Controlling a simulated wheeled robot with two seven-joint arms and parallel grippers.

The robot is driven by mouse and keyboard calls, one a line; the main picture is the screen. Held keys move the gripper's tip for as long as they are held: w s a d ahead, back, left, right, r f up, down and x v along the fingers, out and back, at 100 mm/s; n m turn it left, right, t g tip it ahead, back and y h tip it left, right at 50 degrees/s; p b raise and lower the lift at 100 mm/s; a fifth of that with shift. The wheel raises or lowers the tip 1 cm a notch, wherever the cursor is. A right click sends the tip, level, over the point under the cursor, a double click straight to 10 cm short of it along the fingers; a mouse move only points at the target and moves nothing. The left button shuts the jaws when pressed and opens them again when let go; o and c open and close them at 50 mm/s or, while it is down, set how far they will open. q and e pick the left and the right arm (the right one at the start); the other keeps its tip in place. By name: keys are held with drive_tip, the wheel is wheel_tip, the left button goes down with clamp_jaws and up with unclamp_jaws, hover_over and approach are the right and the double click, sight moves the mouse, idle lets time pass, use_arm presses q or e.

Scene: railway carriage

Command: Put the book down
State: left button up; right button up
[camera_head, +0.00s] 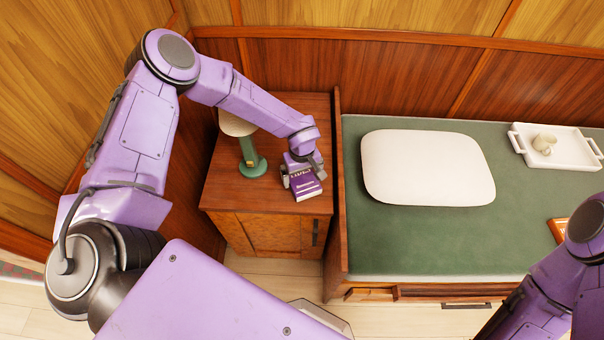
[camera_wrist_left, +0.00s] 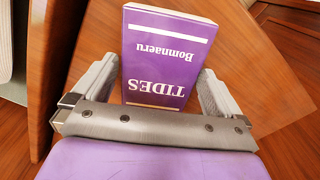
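The book is purple with white lettering, "TIDES" and "Bomnaeru". It shows in the head view (camera_head: 308,189) at the front right of the wooden cabinet top (camera_head: 225,188). My left gripper (camera_head: 303,172) is at the book, one finger on each side of it. In the left wrist view the book (camera_wrist_left: 165,55) lies between the two fingers of the left gripper (camera_wrist_left: 160,78), with its title upside down. The fingers are very close to its edges; I cannot tell whether they press on it. My right gripper is out of view; only part of my right arm shows.
A green lamp (camera_head: 252,165) with a pale shade stands on the cabinet, left of the book. A raised wooden panel (camera_head: 337,190) divides the cabinet from the green bed (camera_head: 420,245), which holds a white pillow (camera_head: 428,167). A white tray (camera_head: 570,150) is at the far right.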

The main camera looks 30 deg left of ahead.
use_arm(q)
wheel_tip(320, 180, up, 10)
drive_tip(key=shift+r, duration=0.25)
idle(0.3)
drive_tip(key=shift+c, duration=0.3)
clamp_jaws()
idle(1.0)
idle(0.5)
